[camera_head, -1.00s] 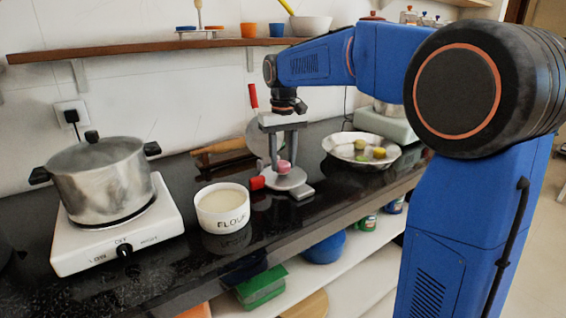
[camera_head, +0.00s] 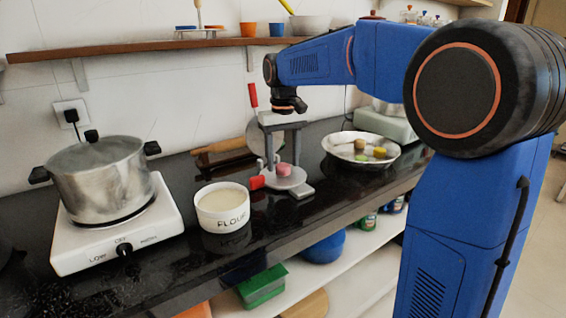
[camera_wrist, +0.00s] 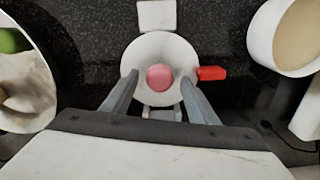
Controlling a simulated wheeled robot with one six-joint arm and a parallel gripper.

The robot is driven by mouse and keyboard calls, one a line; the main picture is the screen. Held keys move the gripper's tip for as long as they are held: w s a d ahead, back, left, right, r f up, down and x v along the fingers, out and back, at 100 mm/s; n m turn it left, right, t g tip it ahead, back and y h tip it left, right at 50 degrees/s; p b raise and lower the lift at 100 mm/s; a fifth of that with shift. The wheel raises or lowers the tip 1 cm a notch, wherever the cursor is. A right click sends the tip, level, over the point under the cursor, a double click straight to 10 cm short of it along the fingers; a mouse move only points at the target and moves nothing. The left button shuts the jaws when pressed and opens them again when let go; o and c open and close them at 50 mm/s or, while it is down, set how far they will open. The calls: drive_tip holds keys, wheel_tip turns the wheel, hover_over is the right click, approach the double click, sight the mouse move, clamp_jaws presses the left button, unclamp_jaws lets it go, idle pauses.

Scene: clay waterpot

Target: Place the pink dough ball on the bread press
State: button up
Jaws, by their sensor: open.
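The pink dough ball (camera_head: 284,170) sits on the round pale plate of the bread press (camera_head: 290,183). In the wrist view the ball (camera_wrist: 160,77) is near the middle of the plate (camera_wrist: 160,47). A short red handle (camera_head: 257,182) sticks out from the press. My gripper (camera_head: 285,152) is right above the press, pointing down. Its two fingers are open and stand apart on either side of the ball, as the wrist view also shows (camera_wrist: 160,98). Nothing is held between them.
A flour bowl (camera_head: 222,207) stands left of the press, and a pot (camera_head: 100,182) on a hot plate farther left. A steel tray (camera_head: 340,152) with several dough balls is to the right. An upright disc with a red handle (camera_head: 253,95) and a rolling pin (camera_head: 215,147) are behind.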

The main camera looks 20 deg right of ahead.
sight(283, 172)
wheel_tip(283, 172, up, 11)
drive_tip(key=shift+r, duration=0.15)
drive_tip(key=s+d+f+t, duration=0.15)
drive_tip(key=s+f, duration=0.25)
drive_tip(key=s, duration=0.5)
drive_tip(key=s+d+f+t, duration=0.1)
drive_tip(key=s+d+f, duration=0.25)
drive_tip(key=s, duration=0.65)
drive_tip(key=s+d+f+m+t, duration=0.1)
drive_tip(key=s+d+f+t, duration=0.1)
drive_tip(key=s+f, duration=1.2)
drive_tip(key=shift+s+f, duration=0.2)
drive_tip(key=shift+f, duration=0.35)
